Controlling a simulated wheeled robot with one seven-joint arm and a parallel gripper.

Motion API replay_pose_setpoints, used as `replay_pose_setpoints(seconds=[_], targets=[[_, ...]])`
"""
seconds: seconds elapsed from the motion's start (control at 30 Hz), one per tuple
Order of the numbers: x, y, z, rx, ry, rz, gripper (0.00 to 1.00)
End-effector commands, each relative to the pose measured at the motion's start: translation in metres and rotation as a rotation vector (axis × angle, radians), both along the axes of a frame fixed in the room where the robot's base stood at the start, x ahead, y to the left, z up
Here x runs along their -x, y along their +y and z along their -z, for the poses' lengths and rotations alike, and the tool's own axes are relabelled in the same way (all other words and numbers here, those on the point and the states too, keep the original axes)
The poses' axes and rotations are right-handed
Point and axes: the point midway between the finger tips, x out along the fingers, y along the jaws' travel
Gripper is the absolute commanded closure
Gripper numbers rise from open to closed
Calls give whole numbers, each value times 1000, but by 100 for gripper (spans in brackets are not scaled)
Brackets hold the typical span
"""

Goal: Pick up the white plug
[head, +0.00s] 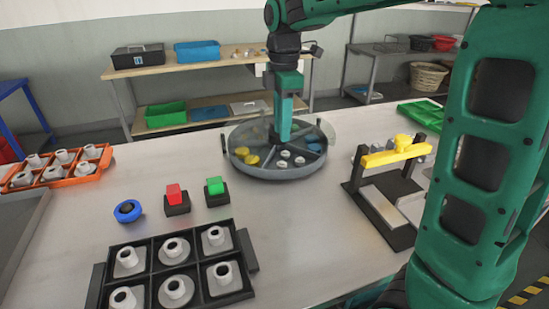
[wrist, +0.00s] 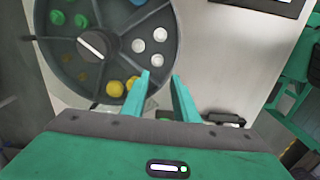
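Several small white plugs (head: 299,160) sit together in one compartment of the round grey divided tray (head: 270,174). In the wrist view three white plugs (wrist: 159,34) show in the compartment right of the tray's dark centre knob (wrist: 97,45). My gripper (head: 283,138) points down over the tray, beside the white plugs in the head view. In the wrist view its two fingers (wrist: 161,76) are apart with nothing between them. The fingertips appear just below the lowest white plug, close to the yellow plugs (wrist: 114,88). Their height above the tray is hard to tell.
A yellow-topped press (head: 396,155) stands right of the tray. Red (head: 176,198) and green (head: 216,190) buttons and a black fixture tray (head: 240,240) stand in front. Bare table lies between.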

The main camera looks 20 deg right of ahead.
Motion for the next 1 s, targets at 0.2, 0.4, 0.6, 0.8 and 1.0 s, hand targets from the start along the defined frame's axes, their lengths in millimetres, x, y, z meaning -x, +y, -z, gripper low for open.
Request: replay_pose_setpoints(seconds=[0.2,0.4,0.6,0.8,1.0], targets=[[1,0,21,1,4,0,73],[0,2,48,1,2,-2,73],[0,2,60,1,1,-4,73],[0,-1,86,1,3,-5,73],[-1,-2,106,1,1,-4,73]])
